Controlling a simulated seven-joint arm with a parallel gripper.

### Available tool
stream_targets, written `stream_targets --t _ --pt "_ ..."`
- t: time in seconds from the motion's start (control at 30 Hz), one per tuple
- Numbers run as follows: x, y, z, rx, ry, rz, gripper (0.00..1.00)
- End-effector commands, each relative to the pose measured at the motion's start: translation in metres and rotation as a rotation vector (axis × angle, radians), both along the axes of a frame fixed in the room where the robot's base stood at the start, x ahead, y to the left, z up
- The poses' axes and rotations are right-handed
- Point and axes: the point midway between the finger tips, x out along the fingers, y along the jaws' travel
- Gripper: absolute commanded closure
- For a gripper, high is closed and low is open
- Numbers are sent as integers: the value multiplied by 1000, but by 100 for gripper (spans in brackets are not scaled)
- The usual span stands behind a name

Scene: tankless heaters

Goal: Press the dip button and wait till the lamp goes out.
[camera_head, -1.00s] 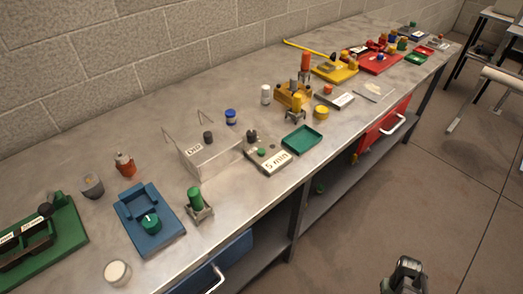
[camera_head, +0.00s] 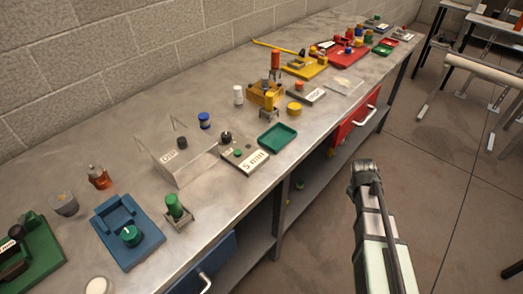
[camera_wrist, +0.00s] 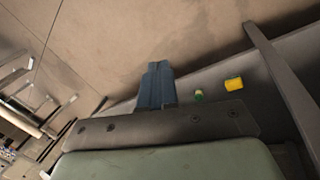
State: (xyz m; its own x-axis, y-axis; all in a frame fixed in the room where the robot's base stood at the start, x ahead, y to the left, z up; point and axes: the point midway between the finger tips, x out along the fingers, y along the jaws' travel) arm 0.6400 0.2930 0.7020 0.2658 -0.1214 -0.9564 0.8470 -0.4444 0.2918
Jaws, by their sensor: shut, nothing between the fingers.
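A clear box (camera_head: 190,165) with a "DIP" label and a dark knob (camera_head: 182,142) stands mid-bench. Against its right side is a pale "5 min" plate (camera_head: 254,164) with a green button (camera_head: 238,153) and a dark round part (camera_head: 226,137). I cannot tell which part is the lamp, or whether any is lit. My gripper (camera_head: 364,170) is out over the floor, in front of the bench and well apart from the box and plate. In the wrist view my gripper's fingers (camera_wrist: 156,82) are together and empty, with floor beyond them.
A green tray (camera_head: 277,137) lies right of the plate. A blue fixture (camera_head: 128,235) and a green-topped holder (camera_head: 175,208) stand to the left. An open red drawer (camera_head: 354,122) and a blue drawer (camera_head: 212,268) are at the bench front. The floor (camera_head: 440,160) beside my arm is clear.

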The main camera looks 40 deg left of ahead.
Motion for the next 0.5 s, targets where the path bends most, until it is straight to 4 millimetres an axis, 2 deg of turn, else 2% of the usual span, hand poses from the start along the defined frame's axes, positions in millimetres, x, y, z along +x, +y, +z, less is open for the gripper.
stream_targets --t 0.03,0.2,0.5 --pt "5 15 14 4 -22 29 100" --pt "16 55 59 6 -85 121 100" --pt "22 127 145 13 -201 277 100"
